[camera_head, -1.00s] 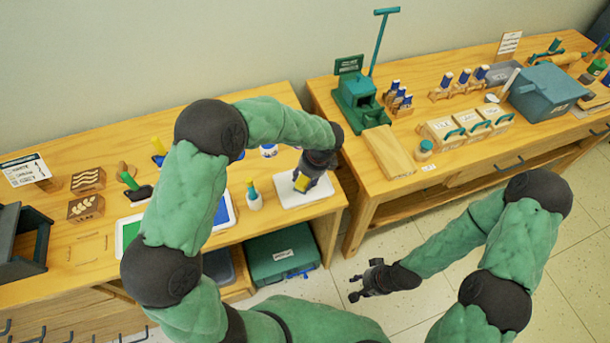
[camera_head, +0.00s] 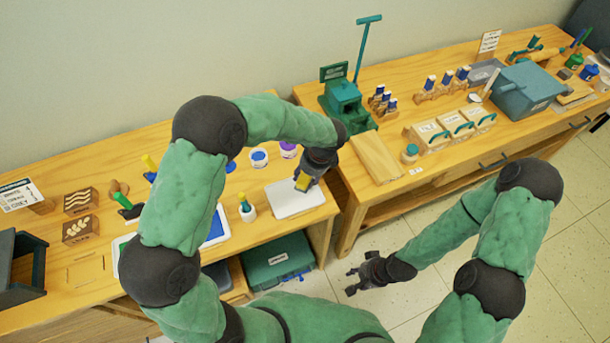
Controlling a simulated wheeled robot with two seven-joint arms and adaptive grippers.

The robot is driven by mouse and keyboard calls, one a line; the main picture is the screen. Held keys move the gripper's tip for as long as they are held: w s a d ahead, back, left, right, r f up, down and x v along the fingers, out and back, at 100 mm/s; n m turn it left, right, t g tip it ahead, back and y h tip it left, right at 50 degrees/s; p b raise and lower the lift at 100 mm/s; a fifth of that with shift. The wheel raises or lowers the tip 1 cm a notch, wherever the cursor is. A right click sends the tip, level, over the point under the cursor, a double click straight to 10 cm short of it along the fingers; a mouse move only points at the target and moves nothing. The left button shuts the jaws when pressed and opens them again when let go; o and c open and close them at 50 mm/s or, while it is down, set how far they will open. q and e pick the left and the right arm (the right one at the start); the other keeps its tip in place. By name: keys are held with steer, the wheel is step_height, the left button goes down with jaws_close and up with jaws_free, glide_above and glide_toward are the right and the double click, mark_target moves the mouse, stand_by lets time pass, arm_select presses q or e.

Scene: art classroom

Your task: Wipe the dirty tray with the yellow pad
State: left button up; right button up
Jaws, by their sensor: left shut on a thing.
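My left gripper (camera_head: 308,178) is shut on the yellow pad (camera_head: 303,183), of which a small part shows below the fingers. It is over the right part of a white tray (camera_head: 290,205) near the right end of the left table. I cannot tell whether the pad touches the tray. The visible part of the tray looks white; any dirt on it is too small to make out or hidden by the gripper. My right gripper (camera_head: 354,279) hangs above the floor in front of the tables, with its fingers apart and nothing between them.
A white bottle with a green top (camera_head: 246,208) stands just left of the tray. Paint pots (camera_head: 259,158) stand behind it. A green press (camera_head: 345,105) and a wooden board (camera_head: 377,158) are on the right table.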

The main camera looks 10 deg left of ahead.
arm_select(q)
steer(key=shift+r+p, duration=1)
steer(key=shift+r, duration=0.55)
